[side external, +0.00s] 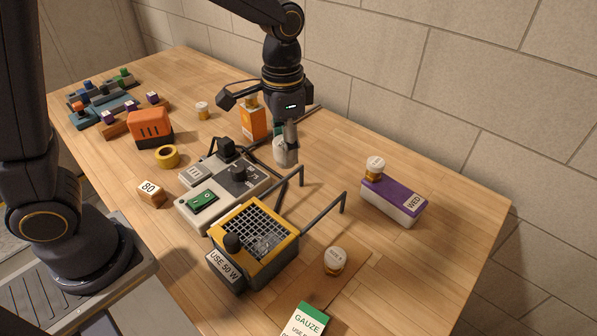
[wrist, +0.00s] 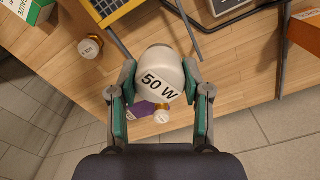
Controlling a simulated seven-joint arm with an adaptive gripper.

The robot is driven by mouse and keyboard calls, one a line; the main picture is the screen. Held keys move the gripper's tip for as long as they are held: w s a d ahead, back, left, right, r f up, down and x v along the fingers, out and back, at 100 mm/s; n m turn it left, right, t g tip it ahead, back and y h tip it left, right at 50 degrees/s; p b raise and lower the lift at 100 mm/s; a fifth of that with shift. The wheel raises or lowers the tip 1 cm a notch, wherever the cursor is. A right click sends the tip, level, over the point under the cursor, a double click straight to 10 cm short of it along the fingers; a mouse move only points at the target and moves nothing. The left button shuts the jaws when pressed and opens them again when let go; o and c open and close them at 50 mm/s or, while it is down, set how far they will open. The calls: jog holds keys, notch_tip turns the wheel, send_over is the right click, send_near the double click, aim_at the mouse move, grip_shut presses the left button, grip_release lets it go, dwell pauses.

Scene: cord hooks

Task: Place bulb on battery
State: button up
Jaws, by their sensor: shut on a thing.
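My gripper (side external: 285,138) is shut on a white rounded bulb (side external: 283,153) and holds it near the grey control box. In the wrist view the bulb, marked "50 W" (wrist: 157,80), sits between the two green-padded fingers (wrist: 160,70). A yellow-framed unit (side external: 283,249) with a dark grid top, a black knob and a "USE 50 W" label stands in front of the bulb. Nothing carries a readable battery label, so I cannot tell which thing is the battery. An orange and black block (side external: 150,127) stands at the left.
Dark bent rods (side external: 318,200) rise behind the yellow unit. The grey control box (side external: 222,190) has a green switch. A purple-topped "WED" box (side external: 393,200) with a bottle (side external: 375,167) on it stands right. Another bottle (side external: 335,260) stands in front.

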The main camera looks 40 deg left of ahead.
jog(key=s+a+r+n, duration=0.2)
jog(key=a+n, duration=0.2)
jog(key=a, duration=0.9)
jog(key=s+a+r+n, duration=0.15)
jog(key=a+n, duration=0.25)
jog(key=a, duration=0.8)
jog(key=s+a+r+n, duration=0.3)
jog(key=s+a+n, duration=0.3)
jog(key=s+a, duration=0.8)
send_over(146, 113)
jog(key=f, duration=0.9)
jog(key=shift+s+d, duration=0.2)
jog(key=shift+s, duration=0.15)
jog(key=shift+w+a+f, duration=0.25)
jog(key=shift+f, duration=1.7)
jog(key=shift+f, duration=0.15)
